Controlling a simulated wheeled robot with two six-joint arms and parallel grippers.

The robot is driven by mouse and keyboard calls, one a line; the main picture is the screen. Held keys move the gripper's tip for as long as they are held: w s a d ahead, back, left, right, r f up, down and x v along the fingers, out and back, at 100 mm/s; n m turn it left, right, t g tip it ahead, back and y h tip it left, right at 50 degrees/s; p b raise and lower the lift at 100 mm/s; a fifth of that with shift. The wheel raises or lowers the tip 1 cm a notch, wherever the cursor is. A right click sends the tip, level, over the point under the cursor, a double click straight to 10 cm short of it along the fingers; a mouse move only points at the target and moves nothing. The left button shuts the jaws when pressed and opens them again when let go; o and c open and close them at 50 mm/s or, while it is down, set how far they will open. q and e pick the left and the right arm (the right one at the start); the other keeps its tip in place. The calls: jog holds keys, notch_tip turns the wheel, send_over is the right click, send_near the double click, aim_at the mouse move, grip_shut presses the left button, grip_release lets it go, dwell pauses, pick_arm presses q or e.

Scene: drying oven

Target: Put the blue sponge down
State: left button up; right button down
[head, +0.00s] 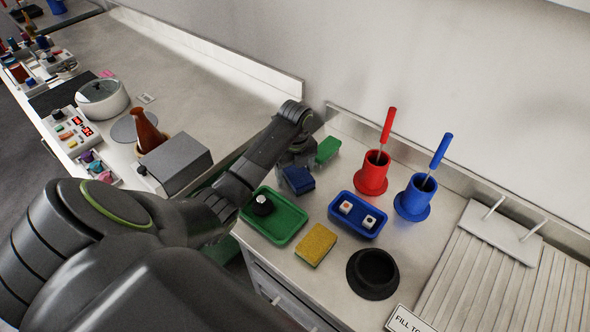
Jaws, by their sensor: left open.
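The blue sponge (299,181) is a dark blue block on the light counter, behind the green tray and left of the blue tray. My left arm reaches in from the left, and its gripper (296,163) points down just behind and over the sponge. The left gripper is open; its fingertips are small and partly hidden, so I cannot tell whether they touch the sponge. A green sponge (328,150) lies just to the right of the gripper, and a yellow sponge (316,244) lies nearer the front. My right gripper is not in view.
A green tray (283,238) holds a dark round object. A blue tray (337,215) holds two small items. Red (372,175) and blue (414,198) holders contain brushes or tools. A black round holder (372,275) stands in front. A ribbed draining board (500,275) lies right.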

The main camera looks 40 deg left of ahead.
aim_at(295, 168)
pick_arm(q)
notch_tip(295, 168, up, 5)
jog(key=shift+w+r, duration=0.1)
notch_tip(295, 168, up, 7)
jog(key=p, duration=0.5)
jog(key=shift+p, duration=0.35)
